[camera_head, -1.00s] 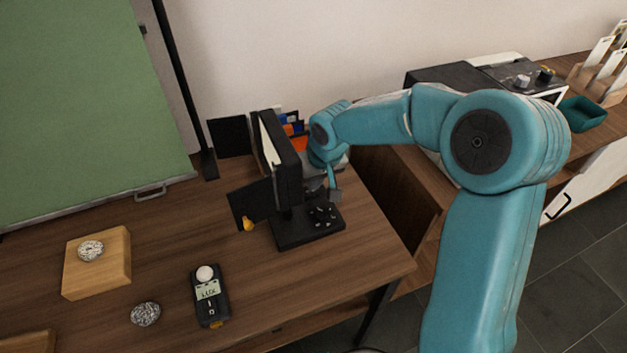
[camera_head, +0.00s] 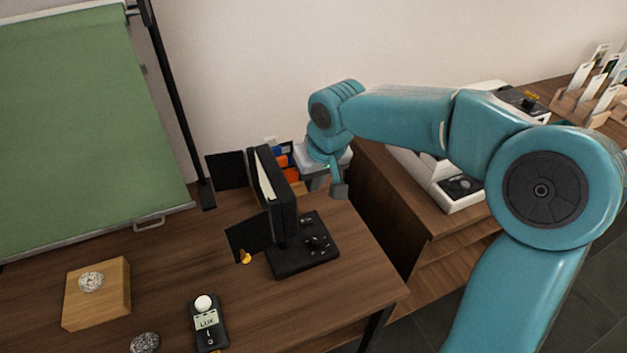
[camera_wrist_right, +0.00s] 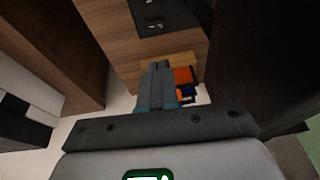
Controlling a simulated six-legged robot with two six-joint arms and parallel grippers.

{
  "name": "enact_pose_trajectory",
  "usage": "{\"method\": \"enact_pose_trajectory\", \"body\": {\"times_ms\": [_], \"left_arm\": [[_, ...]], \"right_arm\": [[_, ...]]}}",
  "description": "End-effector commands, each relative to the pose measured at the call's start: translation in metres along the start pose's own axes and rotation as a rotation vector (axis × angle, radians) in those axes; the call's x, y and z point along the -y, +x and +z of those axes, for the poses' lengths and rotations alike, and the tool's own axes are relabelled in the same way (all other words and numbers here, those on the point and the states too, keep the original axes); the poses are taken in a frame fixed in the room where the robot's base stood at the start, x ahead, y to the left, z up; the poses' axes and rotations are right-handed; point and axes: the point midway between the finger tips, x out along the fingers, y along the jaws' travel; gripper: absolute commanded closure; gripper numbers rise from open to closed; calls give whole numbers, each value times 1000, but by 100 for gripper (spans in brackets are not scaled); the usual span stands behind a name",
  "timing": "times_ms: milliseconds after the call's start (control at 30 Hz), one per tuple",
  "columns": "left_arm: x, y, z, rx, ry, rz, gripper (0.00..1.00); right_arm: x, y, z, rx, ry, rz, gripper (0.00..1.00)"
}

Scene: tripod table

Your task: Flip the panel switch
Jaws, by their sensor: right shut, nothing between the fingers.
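The black light panel (camera_head: 277,195) with side flaps stands upright on a black base (camera_head: 290,262) on the wooden table. Small dark controls (camera_head: 318,243) sit on top of the base; which of them is the switch, and its position, is too small to tell. My left gripper is in neither view.
Orange and blue items (camera_head: 288,160) stand behind the panel. A light meter (camera_head: 206,322), a wooden block (camera_head: 97,292) and a patterned round object (camera_head: 145,342) lie left. A green board (camera_head: 80,120) stands at the back left. A wooden cabinet (camera_head: 410,215) adjoins at right.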

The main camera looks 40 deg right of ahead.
Motion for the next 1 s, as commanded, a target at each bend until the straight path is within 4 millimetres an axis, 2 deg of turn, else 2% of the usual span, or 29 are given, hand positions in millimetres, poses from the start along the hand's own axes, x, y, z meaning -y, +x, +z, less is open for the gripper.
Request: {"method": "enact_pose_trajectory", "body": {"times_ms": [100,300,433,633,767,1000], "left_arm": [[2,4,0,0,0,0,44],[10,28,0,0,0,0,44],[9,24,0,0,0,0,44],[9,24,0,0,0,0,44],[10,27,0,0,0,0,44],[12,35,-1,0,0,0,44]], "right_arm": [[-1,2,1,-1,1,0,100],[-4,0,11,-4,3,0,100],[-4,-6,11,-1,3,0,100],[-4,-4,12,0,3,0,100],[-4,11,12,2,3,1,100],[-5,62,14,4,3,1,100]]}}
